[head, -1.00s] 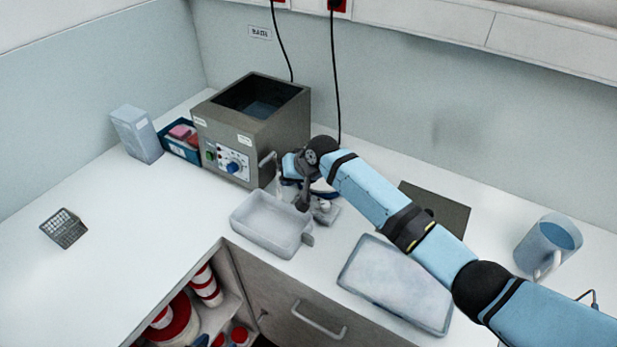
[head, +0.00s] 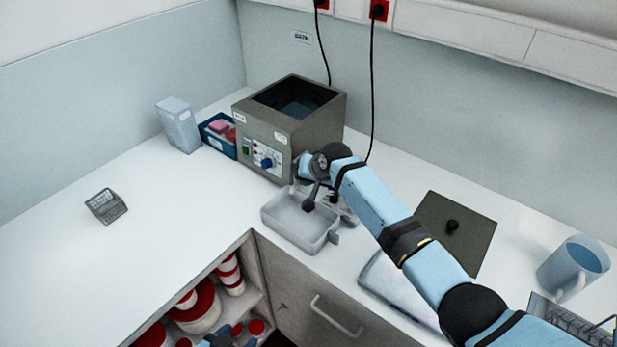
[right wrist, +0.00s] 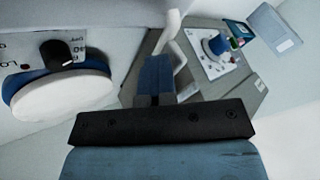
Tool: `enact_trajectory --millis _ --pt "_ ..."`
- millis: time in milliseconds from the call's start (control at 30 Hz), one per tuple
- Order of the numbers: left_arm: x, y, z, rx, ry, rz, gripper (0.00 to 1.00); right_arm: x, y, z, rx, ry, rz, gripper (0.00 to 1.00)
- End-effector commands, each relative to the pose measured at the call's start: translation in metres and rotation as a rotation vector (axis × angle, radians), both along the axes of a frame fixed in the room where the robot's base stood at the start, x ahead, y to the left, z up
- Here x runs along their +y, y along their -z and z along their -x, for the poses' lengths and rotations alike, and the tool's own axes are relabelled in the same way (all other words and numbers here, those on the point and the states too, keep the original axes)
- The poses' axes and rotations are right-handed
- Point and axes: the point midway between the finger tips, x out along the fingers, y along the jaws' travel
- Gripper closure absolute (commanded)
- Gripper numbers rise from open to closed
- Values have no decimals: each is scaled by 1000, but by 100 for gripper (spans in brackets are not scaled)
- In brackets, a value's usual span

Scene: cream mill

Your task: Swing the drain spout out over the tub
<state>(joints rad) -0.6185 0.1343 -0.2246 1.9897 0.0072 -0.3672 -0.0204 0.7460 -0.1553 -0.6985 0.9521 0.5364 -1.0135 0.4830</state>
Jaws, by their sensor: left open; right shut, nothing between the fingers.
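The tub (head: 290,232), a pale rectangular pan, sits in front of the grey water bath (head: 290,125). A pale bent pipe (right wrist: 182,62), apparently the drain spout, stands by the bath's corner in the right wrist view. My right gripper (right wrist: 155,65) is shut with nothing between its blue fingers, close beside this pipe; I cannot tell if they touch. In the head view my right wrist hides most of the spout. A grey bar with a dark end (head: 308,205) shows above the tub's right part. My left gripper (head: 234,332) is open, low by the cabinet opening.
A square lid (head: 467,228), a tray (head: 385,283) and a blue jug (head: 575,262) stand right, partly behind my right arm. Red-lidded jars (head: 228,275) fill the open cabinet.

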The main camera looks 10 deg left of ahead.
Motion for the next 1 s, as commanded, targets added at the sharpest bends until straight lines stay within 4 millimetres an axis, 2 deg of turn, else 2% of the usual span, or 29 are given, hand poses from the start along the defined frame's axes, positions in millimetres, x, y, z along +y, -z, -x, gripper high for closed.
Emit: enact_trajectory --millis 500,1000 --pt "0 1 0 2 -1 -1 40 6 -3 1 -4 -7 -8 100" --pt "0 8 1 5 0 0 40 -3 -7 -16 -12 -2 -10 100"
